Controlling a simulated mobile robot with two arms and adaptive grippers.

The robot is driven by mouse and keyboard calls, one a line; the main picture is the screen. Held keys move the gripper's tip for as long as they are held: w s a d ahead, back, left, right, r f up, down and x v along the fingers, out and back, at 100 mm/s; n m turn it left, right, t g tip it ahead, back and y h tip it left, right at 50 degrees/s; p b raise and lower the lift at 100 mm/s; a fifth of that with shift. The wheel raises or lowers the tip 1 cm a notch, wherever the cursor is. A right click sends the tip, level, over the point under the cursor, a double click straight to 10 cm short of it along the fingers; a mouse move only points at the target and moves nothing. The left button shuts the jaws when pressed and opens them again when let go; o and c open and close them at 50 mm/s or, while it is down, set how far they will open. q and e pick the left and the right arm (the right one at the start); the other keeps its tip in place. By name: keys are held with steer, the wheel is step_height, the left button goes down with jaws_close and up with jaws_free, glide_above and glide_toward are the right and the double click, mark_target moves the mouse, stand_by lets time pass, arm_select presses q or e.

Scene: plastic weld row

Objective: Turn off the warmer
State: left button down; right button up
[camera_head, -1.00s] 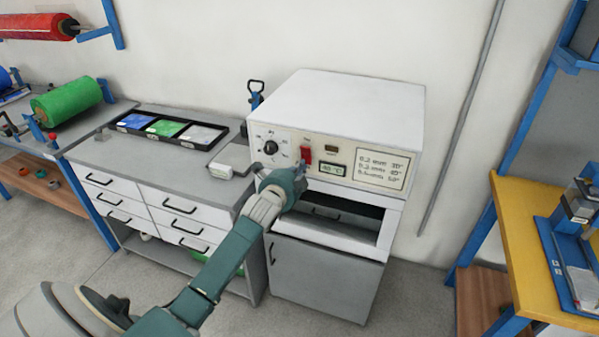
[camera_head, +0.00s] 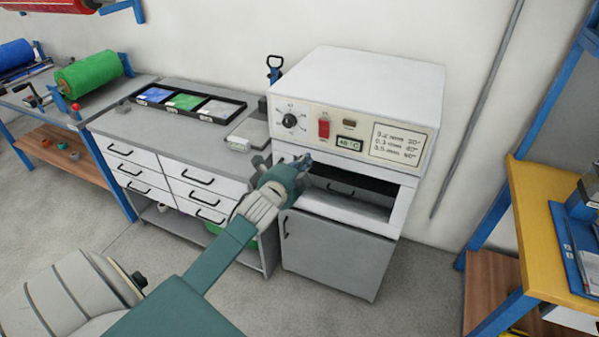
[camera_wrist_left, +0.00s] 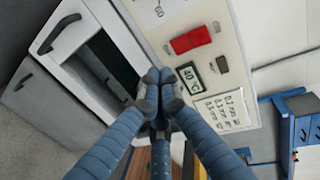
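The warmer (camera_head: 364,88) is a white box-shaped unit with an open slot below its control panel and a grey door underneath. Its red switch (camera_head: 324,128) sits mid-panel, left of a lit temperature display (camera_head: 349,144). The red switch also shows in the left wrist view (camera_wrist_left: 190,40), beside the display (camera_wrist_left: 189,77). I cannot tell the switch's position. My left gripper (camera_head: 304,162) is below the switch, in front of the slot's upper left edge. In the left wrist view its fingertips (camera_wrist_left: 156,80) are together, empty and apart from the switch. My right gripper is out of view.
A round dial (camera_head: 289,121) is left of the switch. A drawer cabinet (camera_head: 170,180) with a tray of coloured sheets (camera_head: 188,104) stands left of the warmer. A yellow-topped bench (camera_head: 540,220) stands at right. Grey floor is open in front.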

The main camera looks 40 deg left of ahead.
arm_select(q)
steer(key=v, duration=0.4)
steer(key=shift+s+f+b, duration=0.15)
steer(key=shift+f+b, duration=0.15)
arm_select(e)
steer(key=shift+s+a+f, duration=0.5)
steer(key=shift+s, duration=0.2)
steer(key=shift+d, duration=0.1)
